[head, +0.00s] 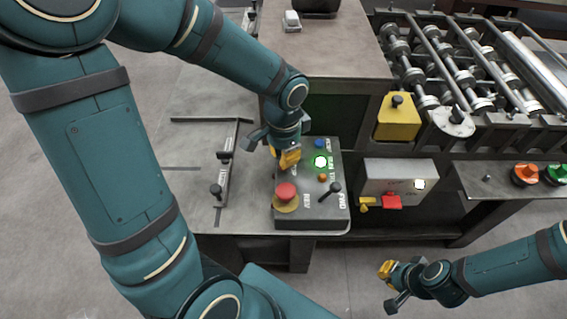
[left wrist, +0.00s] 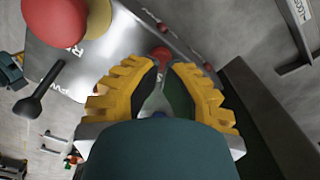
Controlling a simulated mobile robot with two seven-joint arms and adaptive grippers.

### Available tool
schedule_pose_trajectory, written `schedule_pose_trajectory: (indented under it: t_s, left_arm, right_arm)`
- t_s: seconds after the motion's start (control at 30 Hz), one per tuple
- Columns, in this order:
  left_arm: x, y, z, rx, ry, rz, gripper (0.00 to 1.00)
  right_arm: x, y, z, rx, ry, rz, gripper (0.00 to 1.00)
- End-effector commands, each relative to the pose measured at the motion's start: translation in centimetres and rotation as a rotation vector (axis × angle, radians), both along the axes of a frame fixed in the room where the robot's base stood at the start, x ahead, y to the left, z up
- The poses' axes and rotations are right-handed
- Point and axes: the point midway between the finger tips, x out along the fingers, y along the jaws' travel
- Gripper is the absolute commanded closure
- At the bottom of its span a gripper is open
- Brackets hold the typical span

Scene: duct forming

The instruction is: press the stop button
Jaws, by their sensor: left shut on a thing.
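My left gripper (head: 287,158) points down at the box's upper left, over a partly covered label ending in "OP". In the left wrist view its fingertips close around a small red button (left wrist: 161,54), which the gripper hides in the head view. The mushroom knob (left wrist: 52,22) is apart from the fingers. My right gripper (head: 388,286) hangs at the lower right, away from the box.
A grey box (head: 400,174) with a lit white button and a red part stands right of the control box. A roller machine (head: 470,70) and a yellow box (head: 398,117) are behind. Orange (head: 525,172) and green (head: 557,173) knobs sit far right.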

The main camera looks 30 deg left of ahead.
Motion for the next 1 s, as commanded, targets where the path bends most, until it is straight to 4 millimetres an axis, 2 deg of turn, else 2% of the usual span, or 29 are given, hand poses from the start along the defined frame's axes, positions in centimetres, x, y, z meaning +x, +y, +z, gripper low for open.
schedule_pose_trajectory:
  t_s: [1.0]
  left_arm:
    - [0.0, 0.0, -1.9, 0.000, 0.000, 0.000, 1.00]
  right_arm:
    - [0.0, 0.0, -1.6, 0.000, 0.000, 0.000, 1.00]
